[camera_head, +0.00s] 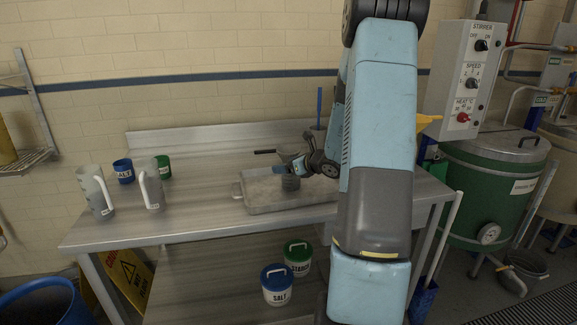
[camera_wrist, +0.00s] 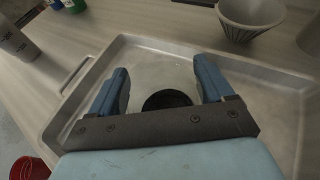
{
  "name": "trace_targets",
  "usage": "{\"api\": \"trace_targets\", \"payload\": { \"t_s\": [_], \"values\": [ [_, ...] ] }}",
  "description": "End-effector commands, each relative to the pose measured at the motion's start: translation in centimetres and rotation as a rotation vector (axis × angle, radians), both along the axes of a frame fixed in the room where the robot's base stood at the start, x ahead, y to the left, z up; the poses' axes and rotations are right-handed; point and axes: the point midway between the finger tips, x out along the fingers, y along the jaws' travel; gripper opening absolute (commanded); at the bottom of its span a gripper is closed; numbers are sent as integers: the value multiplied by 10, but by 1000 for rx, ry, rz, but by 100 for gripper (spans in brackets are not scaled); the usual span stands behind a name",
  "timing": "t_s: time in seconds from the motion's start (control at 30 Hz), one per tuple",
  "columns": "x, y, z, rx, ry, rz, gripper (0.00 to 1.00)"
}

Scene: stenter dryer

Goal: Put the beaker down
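My gripper (camera_head: 296,172) is over the metal tray (camera_head: 262,208) on the steel table.
A grey tapered cup (camera_wrist: 250,18) stands near the tray's far edge. A blue salt cup (camera_head: 123,172) and a green cup (camera_head: 164,167) stand behind the beakers. Bare tabletop (camera_head: 195,210) lies left of the tray. A stirrer control box (camera_head: 468,80) hangs at the right.

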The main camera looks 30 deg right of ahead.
Motion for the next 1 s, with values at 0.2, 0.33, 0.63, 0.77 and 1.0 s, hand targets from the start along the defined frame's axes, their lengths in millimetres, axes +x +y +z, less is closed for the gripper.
{"api": "trace_targets", "payload": {
  "t_s": [0.2,0.33,0.63,0.77,1.0],
  "values": [
    [0,0,0,0,0,0,100],
    [0,0,0,0,0,-1,100],
    [-13,-7,9,-2,-2,-3,100],
    [-34,-13,18,-3,-2,-4,100],
    [-74,-27,36,-2,-3,-4,100]
  ]
}}
